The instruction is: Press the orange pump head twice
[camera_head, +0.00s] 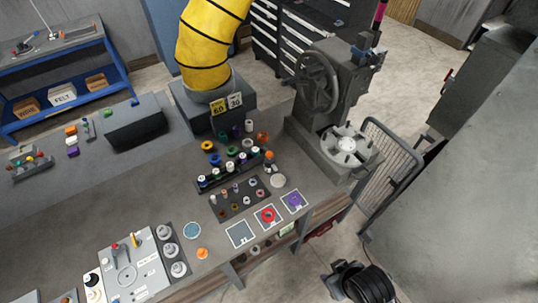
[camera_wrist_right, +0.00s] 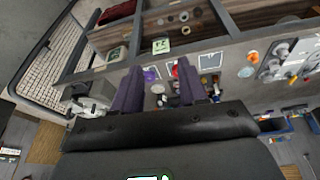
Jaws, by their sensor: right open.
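No arm shows in the head view. At this size I cannot tell which, if either, is the pump head. An orange piece also shows in the right wrist view (camera_wrist_right: 247,71), right of the fingers. My right gripper (camera_wrist_right: 158,75) is open, its two dark purple fingers apart with nothing gripped. The bench items lie beyond its fingertips. My left gripper is in neither view.
A dark rack (camera_head: 232,170) of small bottles stands mid-bench. Square mats (camera_head: 240,234) lie along the front edge. A grey press (camera_head: 320,115) stands at the right, a yellow duct (camera_head: 212,40) behind. A control panel (camera_head: 135,270) sits at the front left.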

